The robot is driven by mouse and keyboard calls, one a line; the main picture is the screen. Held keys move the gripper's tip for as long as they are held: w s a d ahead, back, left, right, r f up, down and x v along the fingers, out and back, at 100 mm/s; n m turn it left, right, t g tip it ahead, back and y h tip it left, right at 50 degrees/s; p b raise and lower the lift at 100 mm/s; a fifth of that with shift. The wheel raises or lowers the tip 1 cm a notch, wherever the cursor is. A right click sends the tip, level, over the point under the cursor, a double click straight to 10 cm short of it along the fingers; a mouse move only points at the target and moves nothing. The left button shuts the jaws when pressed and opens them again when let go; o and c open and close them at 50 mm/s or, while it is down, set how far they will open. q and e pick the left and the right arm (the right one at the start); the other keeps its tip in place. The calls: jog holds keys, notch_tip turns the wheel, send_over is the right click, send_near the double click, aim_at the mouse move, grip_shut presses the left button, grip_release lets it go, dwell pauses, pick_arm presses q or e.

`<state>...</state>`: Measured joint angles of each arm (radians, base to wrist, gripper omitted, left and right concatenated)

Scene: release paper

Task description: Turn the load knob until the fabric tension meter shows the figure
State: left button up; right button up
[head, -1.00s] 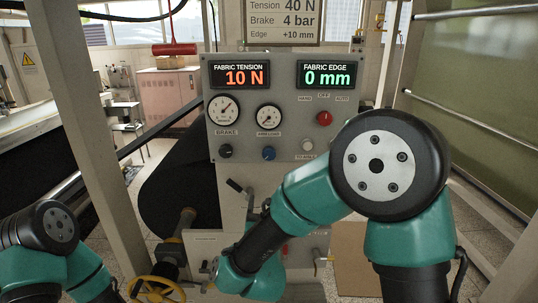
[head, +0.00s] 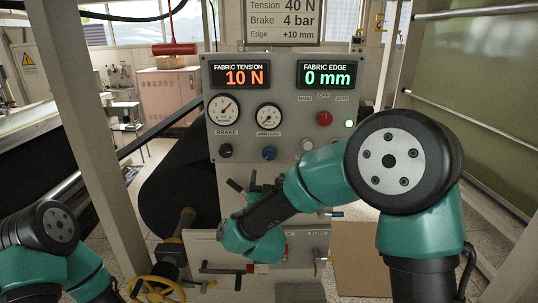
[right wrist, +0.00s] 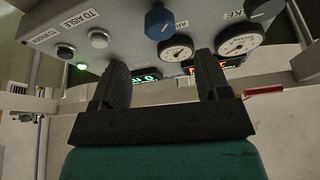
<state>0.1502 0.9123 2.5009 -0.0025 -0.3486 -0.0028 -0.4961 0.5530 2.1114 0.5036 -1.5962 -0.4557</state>
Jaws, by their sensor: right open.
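The fabric tension display (head: 240,76) reads 10 N in red on the grey panel. The blue knob (head: 269,154) sits below the arm load gauge (head: 268,117); it also shows in the right wrist view (right wrist: 159,22), beyond the fingertips. A placard (head: 281,20) above lists tension 40 N, brake 4 bar, edge +10 mm. My right gripper (head: 256,186) is below the blue knob, apart from it. In the right wrist view its fingers (right wrist: 162,62) are spread and empty. My left arm shows at lower left, with its gripper out of view.
A black knob (head: 225,151) is left of the blue one, and a white button (head: 307,145) is right. A red selector (head: 324,118) and a lit green lamp (head: 349,124) are at upper right. A yellow handwheel (head: 156,290) stands below; a black fabric roll (head: 178,185) is at left.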

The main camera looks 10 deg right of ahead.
aim_at(269, 156)
jog(key=x, duration=0.9)
jog(key=shift+w+r, duration=0.15)
jog(key=shift+w, duration=0.15)
jog(key=shift+c, duration=0.4)
jog(key=c, duration=0.9)
jog(key=shift+o, duration=0.2)
jog(key=shift+m, duration=0.6)
jog(key=m+g+h, duration=0.1)
jog(key=m, duration=0.2)
jog(key=m+g+h, duration=0.1)
jog(key=m+h, duration=0.1)
jog(key=m, duration=0.2)
jog(key=m+g, duration=0.1)
jog(key=m, duration=0.3)
jog(key=m+g+h, duration=0.1)
jog(key=m+g, duration=0.1)
jog(key=m, duration=0.2)
jog(key=shift+h, duration=0.3)
